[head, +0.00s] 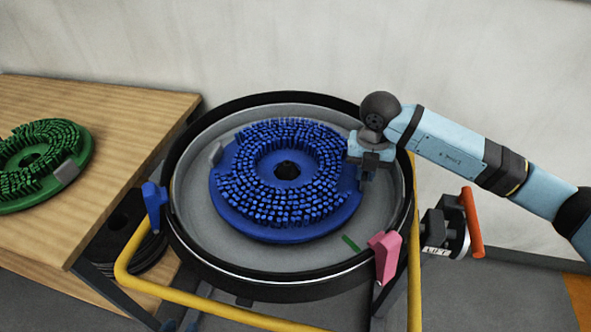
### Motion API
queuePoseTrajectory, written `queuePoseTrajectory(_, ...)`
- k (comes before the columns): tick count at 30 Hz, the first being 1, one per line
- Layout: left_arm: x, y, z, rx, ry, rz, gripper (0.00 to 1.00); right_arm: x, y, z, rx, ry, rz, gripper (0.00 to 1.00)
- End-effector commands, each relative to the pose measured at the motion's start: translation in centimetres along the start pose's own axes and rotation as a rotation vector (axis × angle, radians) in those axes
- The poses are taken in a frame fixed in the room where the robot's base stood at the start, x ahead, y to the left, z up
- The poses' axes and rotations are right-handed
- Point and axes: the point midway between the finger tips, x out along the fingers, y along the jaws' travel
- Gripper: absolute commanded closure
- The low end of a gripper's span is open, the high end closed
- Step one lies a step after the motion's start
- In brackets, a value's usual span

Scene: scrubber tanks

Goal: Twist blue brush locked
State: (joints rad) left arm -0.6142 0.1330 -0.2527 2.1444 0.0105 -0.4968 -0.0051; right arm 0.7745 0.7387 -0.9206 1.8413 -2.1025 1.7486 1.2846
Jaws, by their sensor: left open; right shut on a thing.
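The blue brush (285,217) is a round disc with bristles facing up and a dark hole in its middle. It lies in the round grey tank (190,205) with a black rim. A grey tab (216,153) stands at the brush's upper left edge. My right gripper (368,180) reaches in from the right and is shut at the brush's right edge. The part between its fingers is hidden. A short green mark (351,243) lies on the tank floor, below the gripper and apart from the brush. My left gripper is not in view.
A wooden table (100,110) at left carries a green brush (60,160). A blue clip (153,205) and a pink clip (385,255) sit on the tank's rim. A yellow rail (215,312) runs around the front. A red handle (472,222) stands at right.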

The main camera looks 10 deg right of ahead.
Motion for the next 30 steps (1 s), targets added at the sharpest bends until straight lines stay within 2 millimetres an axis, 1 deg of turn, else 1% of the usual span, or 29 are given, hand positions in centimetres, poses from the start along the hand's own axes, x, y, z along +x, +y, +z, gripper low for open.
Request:
queuePoseTrajectory(15, -0.7, 0.0, -1.1, 0.001, 0.001, 0.0, 0.6, -0.1, 0.1, -2.0, 0.115, -0.001, -0.001, 1.0)
queuePoseTrajectory(30, -0.8, 0.0, -1.3, 0.001, 0.001, 0.0, 0.6, 0.0, 0.1, -2.3, 0.136, -0.001, -0.002, 1.0)
